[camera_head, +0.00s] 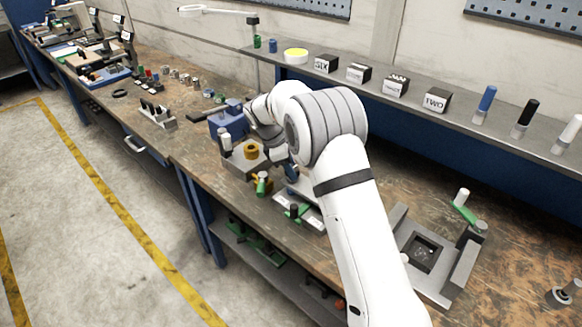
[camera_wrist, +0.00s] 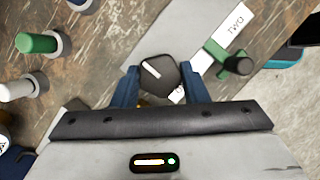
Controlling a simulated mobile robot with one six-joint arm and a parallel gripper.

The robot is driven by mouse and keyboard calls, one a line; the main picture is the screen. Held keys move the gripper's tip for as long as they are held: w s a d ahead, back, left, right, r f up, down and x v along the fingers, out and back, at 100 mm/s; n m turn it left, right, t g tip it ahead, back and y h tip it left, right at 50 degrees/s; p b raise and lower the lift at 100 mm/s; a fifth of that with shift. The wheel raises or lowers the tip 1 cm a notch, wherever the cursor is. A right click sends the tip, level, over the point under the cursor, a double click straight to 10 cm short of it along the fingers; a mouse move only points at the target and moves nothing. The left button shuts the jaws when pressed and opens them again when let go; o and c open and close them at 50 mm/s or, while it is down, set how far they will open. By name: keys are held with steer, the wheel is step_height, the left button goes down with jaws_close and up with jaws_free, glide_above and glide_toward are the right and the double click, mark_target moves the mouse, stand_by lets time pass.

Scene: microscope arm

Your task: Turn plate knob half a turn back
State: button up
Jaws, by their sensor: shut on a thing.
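In the wrist view the black plate knob (camera_wrist: 159,74), with a white pointer line on top, sits between the two blue fingers of my gripper (camera_wrist: 160,82). The fingers close on it from left and right. The white line slants from upper left to lower right. A grey plate (camera_wrist: 170,32) lies under and beyond the knob. A white label strip reading TWO (camera_wrist: 236,22) lies to its upper right, with a green lever (camera_wrist: 218,55) across it. In the head view my arm hides the knob and most of my gripper.
A green peg (camera_wrist: 36,43) and a white peg (camera_wrist: 16,91) stand left of my gripper in the wrist view. In the head view, a grey fixture with a green crank (camera_head: 465,211) is right of my arm. A shelf (camera_head: 455,117) with labelled blocks runs behind.

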steer(key=shift+s+f, duration=0.15)
steer(key=shift+f, duration=0.15)
steer(key=o, duration=1)
steer(key=shift+r, duration=0.2)
steer(key=shift+a, duration=0.1)
steer(key=b+v, duration=0.1)
steer(key=v, duration=0.6)
steer(key=shift+a+r, duration=0.15)
steer(key=shift+r, duration=0.15)
